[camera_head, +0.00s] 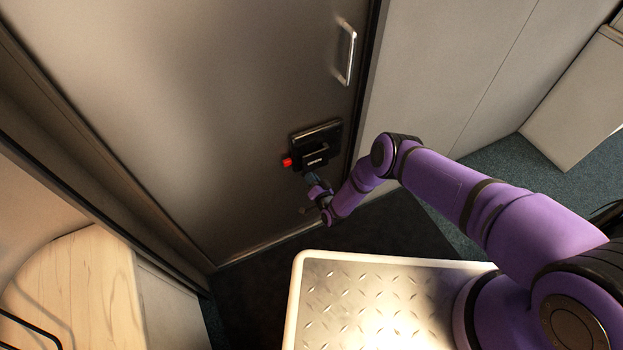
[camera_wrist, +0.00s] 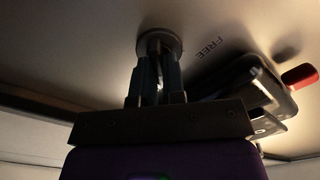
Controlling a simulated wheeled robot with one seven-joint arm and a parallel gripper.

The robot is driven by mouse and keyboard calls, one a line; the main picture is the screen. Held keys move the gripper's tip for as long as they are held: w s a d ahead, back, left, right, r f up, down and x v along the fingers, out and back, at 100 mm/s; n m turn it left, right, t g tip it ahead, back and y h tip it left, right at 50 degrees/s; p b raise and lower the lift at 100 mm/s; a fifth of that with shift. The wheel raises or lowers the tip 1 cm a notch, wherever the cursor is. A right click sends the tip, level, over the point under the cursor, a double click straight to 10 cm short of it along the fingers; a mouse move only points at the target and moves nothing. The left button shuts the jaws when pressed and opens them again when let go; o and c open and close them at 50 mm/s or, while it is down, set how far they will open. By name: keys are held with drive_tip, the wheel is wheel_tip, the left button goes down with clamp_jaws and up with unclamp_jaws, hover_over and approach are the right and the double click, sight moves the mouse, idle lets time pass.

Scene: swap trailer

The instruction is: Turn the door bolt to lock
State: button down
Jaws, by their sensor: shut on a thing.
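The door bolt (camera_wrist: 160,37) shows in the wrist view as a round grey piece on the door face, with a narrow part between my fingers. My gripper (camera_wrist: 158,72) is shut on it, one finger on each side. In the head view my gripper (camera_head: 312,181) is just below the black lock housing (camera_head: 318,134), and the bolt is too small to make out there. The word FREE is printed on the door beside the bolt. A red-tipped handle (camera_wrist: 299,77) sticks out from the housing; its red end (camera_head: 287,162) also shows in the head view.
The grey door (camera_head: 200,110) fills the left and middle of the head view, with a metal pull handle (camera_head: 346,53) above the lock. A wooden counter (camera_head: 75,290) stands at lower left. Dark floor lies below the door. My arm reaches in from the right.

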drive_tip(key=shift+m, duration=0.3)
idle(0.4)
drive_tip(key=c, duration=1.2)
unclamp_jaws()
drive_tip(key=v, duration=1.1)
drive_tip(key=shift+w, duration=0.15)
